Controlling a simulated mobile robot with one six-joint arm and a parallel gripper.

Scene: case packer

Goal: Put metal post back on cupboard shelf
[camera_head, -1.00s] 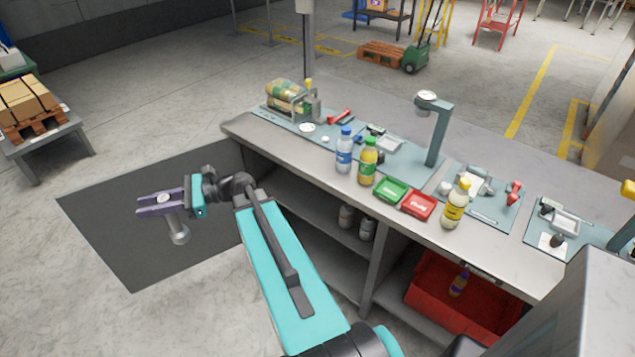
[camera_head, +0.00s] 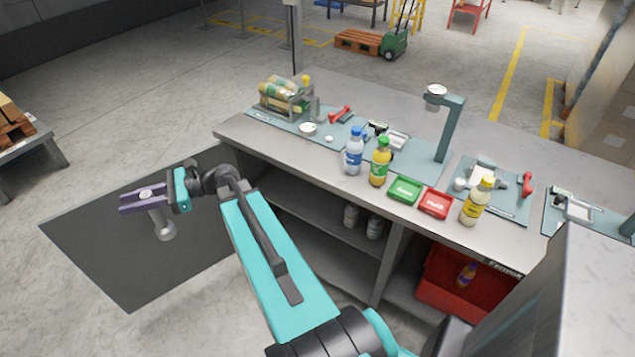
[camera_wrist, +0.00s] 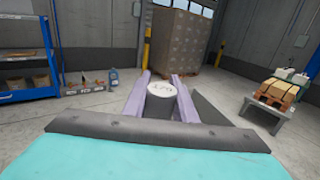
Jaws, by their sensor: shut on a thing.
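The metal post (camera_head: 162,224) is a grey cylinder with a wider round foot. My gripper (camera_head: 143,196) is shut on its top end, and the post hangs upright over the dark floor mat, left of the workbench. In the wrist view the post's round top (camera_wrist: 161,89), with dark marks on it, sits between the two purple fingers (camera_wrist: 160,88). The cupboard shelf (camera_head: 318,229) is under the bench top, open at the front. Two grey metal posts (camera_head: 374,227) stand on it, near the middle divider.
The bench top (camera_head: 330,170) holds several bottles, a green tray (camera_head: 405,190), a red tray (camera_head: 435,203) and a lamp-like stand (camera_head: 450,125). A red bin (camera_head: 440,292) fills the right compartment. The shelf's left part looks clear. The dark mat (camera_head: 100,250) is free.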

